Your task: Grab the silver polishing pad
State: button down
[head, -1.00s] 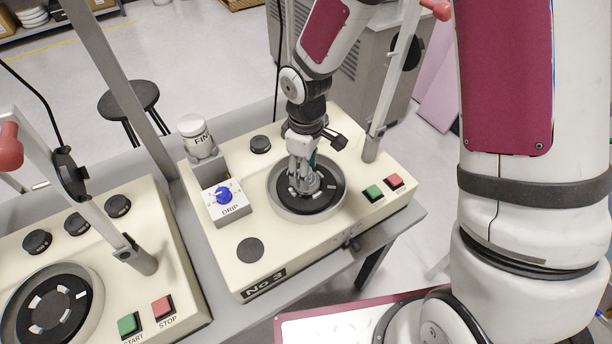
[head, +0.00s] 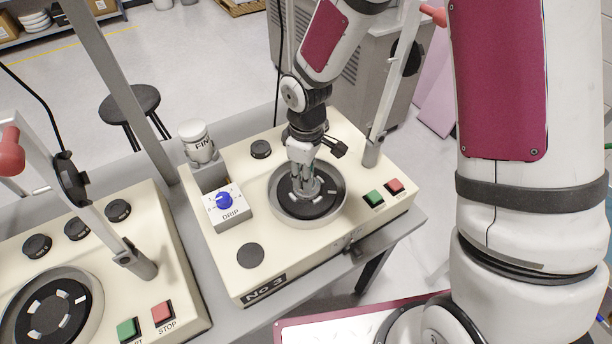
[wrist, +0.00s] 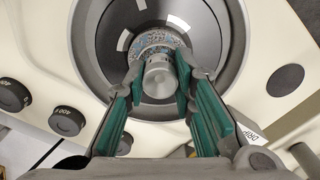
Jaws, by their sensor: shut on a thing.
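The silver polishing pad (wrist: 158,78) shows in the wrist view as a short metal cylinder on a speckled grey disc. It sits on the black platen (wrist: 115,30) of the No.3 machine; it also shows in the head view (head: 309,187), partly hidden by my fingers. My gripper (head: 304,174) points down over the platen. In the wrist view its green-lined fingers (wrist: 159,66) are on both sides of the metal cylinder, shut on it. I cannot tell whether the pad is lifted off the platen.
The cream No.3 machine (head: 305,243) carries a blue-knob DRIP box (head: 229,212), a white-capped FIN bottle (head: 196,139), and green (head: 374,198) and red (head: 395,186) buttons. A grey post (head: 381,110) rises right of the platen. A second machine (head: 175,270) stands at left.

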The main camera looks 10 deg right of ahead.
jog(key=shift+r, duration=0.65)
notch_tip(320, 180, up, 2)
jog(key=shift+w+r+b, duration=0.1)
jog(key=shift+b, duration=0.2)
jog(key=s+d+r+p, duration=0.1)
jog(key=s+d+p, duration=0.1)
jog(key=s, duration=1.4)
jog(key=shift+r+p, duration=0.15)
jog(key=shift+p, duration=0.55)
